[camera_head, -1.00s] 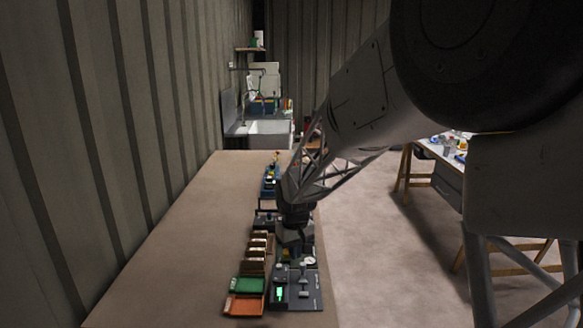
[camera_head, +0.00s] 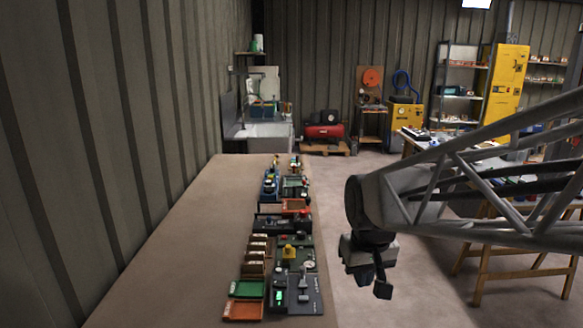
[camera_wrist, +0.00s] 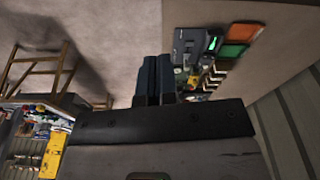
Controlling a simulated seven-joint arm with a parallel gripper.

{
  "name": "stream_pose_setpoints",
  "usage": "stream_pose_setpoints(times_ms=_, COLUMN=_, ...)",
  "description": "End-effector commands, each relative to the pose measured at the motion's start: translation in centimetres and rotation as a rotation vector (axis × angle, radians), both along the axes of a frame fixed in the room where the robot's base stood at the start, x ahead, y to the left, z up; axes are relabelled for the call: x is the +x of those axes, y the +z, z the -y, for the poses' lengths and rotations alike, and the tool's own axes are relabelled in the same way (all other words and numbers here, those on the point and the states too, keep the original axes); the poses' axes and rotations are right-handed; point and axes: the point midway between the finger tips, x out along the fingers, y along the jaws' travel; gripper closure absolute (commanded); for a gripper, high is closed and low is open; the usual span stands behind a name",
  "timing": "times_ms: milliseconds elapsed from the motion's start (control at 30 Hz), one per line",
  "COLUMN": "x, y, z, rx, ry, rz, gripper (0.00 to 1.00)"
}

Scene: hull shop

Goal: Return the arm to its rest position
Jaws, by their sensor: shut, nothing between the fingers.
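My gripper (camera_head: 376,282) hangs off the right side of the long bench, over the bare floor, on my arm that comes in from the right. In the wrist view my gripper's two dark fingers (camera_wrist: 154,76) lie close together with nothing between them. It touches nothing that I can see.
The long brown bench (camera_head: 170,240) runs along the left wall. On its right side are an orange tray (camera_head: 243,310), a green tray (camera_head: 247,288) and a row of dark devices (camera_head: 296,292). A trestle table (camera_head: 488,268) stands at right, partly behind my arm. Open floor (camera_head: 350,190) lies between.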

Motion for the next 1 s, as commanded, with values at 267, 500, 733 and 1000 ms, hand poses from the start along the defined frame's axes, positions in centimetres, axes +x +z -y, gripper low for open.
stream_pose_setpoints(times_ms=267, x=-7.0, y=0.8, z=2.4, rx=0.008, ry=-0.083, rz=0.037, gripper=1.0)
stream_pose_setpoints(times_ms=500, x=-12.3, y=0.5, z=3.9, rx=0.014, ry=-0.148, rz=0.065, gripper=1.0)
stream_pose_setpoints(times_ms=733, x=-15.2, y=0.0, z=4.5, rx=0.017, ry=-0.185, rz=0.08, gripper=1.0)
stream_pose_setpoints(times_ms=1000, x=-15.7, y=-0.1, z=4.6, rx=0.017, ry=-0.191, rz=0.082, gripper=1.0)
